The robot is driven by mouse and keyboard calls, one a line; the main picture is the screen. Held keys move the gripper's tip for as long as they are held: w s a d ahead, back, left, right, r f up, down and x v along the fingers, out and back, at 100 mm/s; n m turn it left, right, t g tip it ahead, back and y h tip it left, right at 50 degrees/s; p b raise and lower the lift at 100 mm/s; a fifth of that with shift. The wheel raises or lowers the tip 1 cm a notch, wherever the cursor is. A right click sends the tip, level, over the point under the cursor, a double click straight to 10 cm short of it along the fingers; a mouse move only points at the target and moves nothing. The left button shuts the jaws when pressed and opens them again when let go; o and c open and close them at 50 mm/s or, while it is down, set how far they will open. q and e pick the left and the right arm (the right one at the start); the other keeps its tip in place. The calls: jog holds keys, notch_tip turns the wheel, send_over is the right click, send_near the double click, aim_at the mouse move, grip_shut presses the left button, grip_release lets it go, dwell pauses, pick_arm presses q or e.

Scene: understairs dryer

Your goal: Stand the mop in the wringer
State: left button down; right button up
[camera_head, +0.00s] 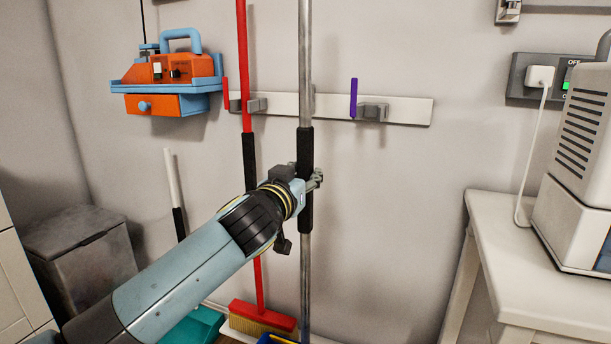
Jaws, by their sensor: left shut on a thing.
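A long grey metal pole with a black grip sleeve (306,215), which looks like the mop's handle, stands upright in front of the wall rack. My left gripper (314,180) is shut on the pole at its black sleeve. The pole's top and lower end run out of the picture, so the mop head is not visible. A blue and yellow thing (277,339) shows at the bottom edge near the pole; I cannot tell whether it is the wringer. My right gripper is not in view.
A white wall rack (410,109) with grey clips is behind the pole. A red broom (262,315) stands just left of it. A grey bin (82,250) and a teal dustpan (195,327) are at left. A white table (505,255) with a pale machine (578,150) is at right.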

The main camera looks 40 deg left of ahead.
pick_arm(q)
jog(key=shift+f+b, duration=0.1)
jog(key=shift+b, duration=0.2)
dwell(0.5)
jog(key=shift+c, duration=1.1)
grip_release()
jog(key=shift+f, duration=0.1)
jog(key=b+v, duration=0.1)
jog(key=v, duration=1.1)
